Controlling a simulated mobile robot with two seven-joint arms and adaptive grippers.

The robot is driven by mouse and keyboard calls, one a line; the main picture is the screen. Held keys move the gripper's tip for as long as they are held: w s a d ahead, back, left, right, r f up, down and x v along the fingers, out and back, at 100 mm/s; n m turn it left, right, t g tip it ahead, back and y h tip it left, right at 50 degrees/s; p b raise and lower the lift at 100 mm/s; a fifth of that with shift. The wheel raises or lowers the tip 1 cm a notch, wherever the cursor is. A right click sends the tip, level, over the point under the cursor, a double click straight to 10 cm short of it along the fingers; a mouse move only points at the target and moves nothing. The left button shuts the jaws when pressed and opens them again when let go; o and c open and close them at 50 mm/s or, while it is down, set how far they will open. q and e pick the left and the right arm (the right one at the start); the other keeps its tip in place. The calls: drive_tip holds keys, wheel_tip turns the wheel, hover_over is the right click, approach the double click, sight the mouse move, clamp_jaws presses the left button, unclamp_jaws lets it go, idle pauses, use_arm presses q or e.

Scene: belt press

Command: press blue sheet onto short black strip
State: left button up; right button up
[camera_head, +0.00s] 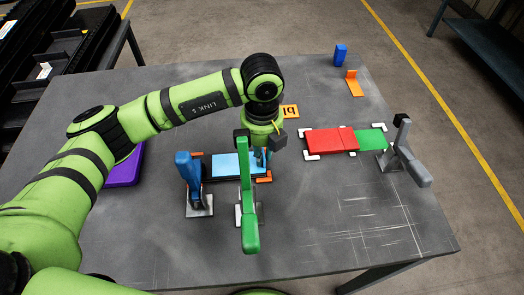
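The light blue sheet (226,165) lies flat between the blue upright clamp (188,170) and the green upright clamp (246,195). A dark strip (207,168) shows at its left edge; most of it is hidden, and I cannot tell how closely the sheet lies on it. Orange corner pieces (264,180) sit by this station. My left gripper (261,157) points down at the right end of the blue sheet, behind the green clamp. Its fingers are partly hidden, and contact with the sheet is unclear. My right gripper is out of view.
A red sheet (325,141) and a green sheet (371,139) lie between white corners, next to a grey clamp (402,155). A purple piece (124,168) lies left. An orange piece (353,84) and a blue block (340,54) stand at the back. The front right table is clear.

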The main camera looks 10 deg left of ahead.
use_arm(q)
drive_tip(key=shift+o, duration=0.4)
drive_tip(key=shift+r, duration=0.2)
wheel_tip(320, 180, up, 12)
drive_tip(key=shift+f, duration=0.2)
drive_tip(key=shift+r, duration=0.1)
wheel_tip(320, 180, up, 7)
drive_tip(key=p, duration=0.4)
idle(1.0)
drive_tip(key=shift+w+d+r+p, duration=0.25)
drive_tip(key=shift+d+r+p, duration=0.2)
drive_tip(key=shift+d, duration=0.2)
drive_tip(key=shift+w+d+r+p, duration=0.2)
drive_tip(key=shift+d+r+p, duration=0.1)
drive_tip(key=shift+d+r, duration=0.25)
drive_tip(key=shift+w+d+r+p, duration=0.25)
drive_tip(key=shift+d+r+p, duration=0.15)
drive_tip(key=shift+d, duration=0.3)
